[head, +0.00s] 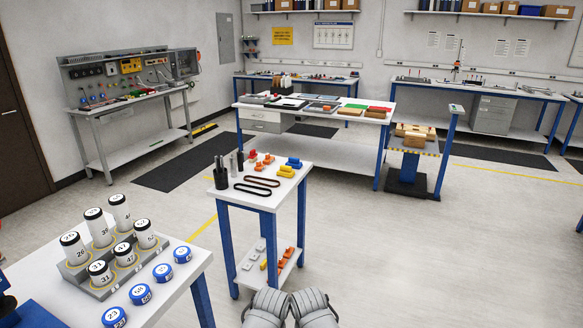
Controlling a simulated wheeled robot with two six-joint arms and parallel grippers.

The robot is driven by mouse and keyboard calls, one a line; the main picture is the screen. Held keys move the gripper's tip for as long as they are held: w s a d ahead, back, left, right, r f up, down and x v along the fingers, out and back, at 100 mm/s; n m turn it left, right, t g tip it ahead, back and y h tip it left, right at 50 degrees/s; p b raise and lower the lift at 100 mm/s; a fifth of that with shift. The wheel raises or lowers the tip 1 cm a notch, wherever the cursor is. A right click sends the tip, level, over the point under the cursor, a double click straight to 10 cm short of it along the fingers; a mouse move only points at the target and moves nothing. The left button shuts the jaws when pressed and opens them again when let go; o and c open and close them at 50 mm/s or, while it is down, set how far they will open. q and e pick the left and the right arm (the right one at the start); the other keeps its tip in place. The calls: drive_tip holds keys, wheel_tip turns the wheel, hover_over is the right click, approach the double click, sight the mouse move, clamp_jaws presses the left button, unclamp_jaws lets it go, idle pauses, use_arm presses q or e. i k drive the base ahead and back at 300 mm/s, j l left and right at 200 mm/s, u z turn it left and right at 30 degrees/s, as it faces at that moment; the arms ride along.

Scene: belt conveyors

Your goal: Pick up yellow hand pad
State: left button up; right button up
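Two small yellow pieces (286,171) lie at the right edge of the small white-topped table (235,194); they are too small for me to tell their exact shape. A small blue piece (293,162) lies just behind them. More yellow and orange pieces (283,261) are on that table's lower shelf. I cannot tell for sure which yellow piece is the hand pad. Two grey rounded parts of my own arms show at the bottom centre, in front of the small table. No gripper fingers show, and nothing is seen held.
Black belts (256,186), a dark cup of tools (221,178) and orange pieces (266,158) share the small tabletop. A table at left holds a rack (103,290) of numbered cylinders and blue-lidded jars (140,293). Workbenches stand behind. The floor (420,260) at right is clear.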

sight(284, 170)
drive_tip(key=z, duration=2.1)
drive_tip(key=u, duration=2.15)
drive_tip(key=i+l+u, duration=0.25)
drive_tip(key=i+l, duration=0.2)
drive_tip(key=i, duration=0.3)
drive_tip(key=i+l+u, duration=0.3)
drive_tip(key=i+l, duration=0.25)
drive_tip(key=i, duration=0.2)
